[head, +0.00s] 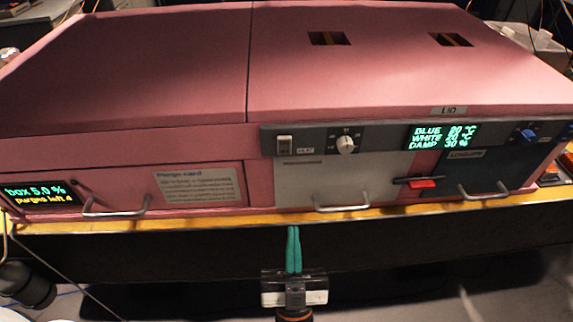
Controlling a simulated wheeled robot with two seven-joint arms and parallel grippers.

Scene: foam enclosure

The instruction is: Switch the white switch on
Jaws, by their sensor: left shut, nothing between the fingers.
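The white switch (284,145) is a small rocker on the dark grey control strip (380,137) of the pink enclosure, left of a white dial (346,144). Which way the rocker is tipped is too small to tell. My left gripper (293,232) comes up from the bottom middle, with its teal fingers shut together and empty. Its fingertips are in front of the bench edge, below the white panel and well below the switch in the picture, apart from it. My right gripper is not in view.
A display (441,137) shows temperatures and damp. The white door (340,181) has a metal handle (342,205) between my fingertips' height and the strip. A blue knob (528,135) is at the right.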

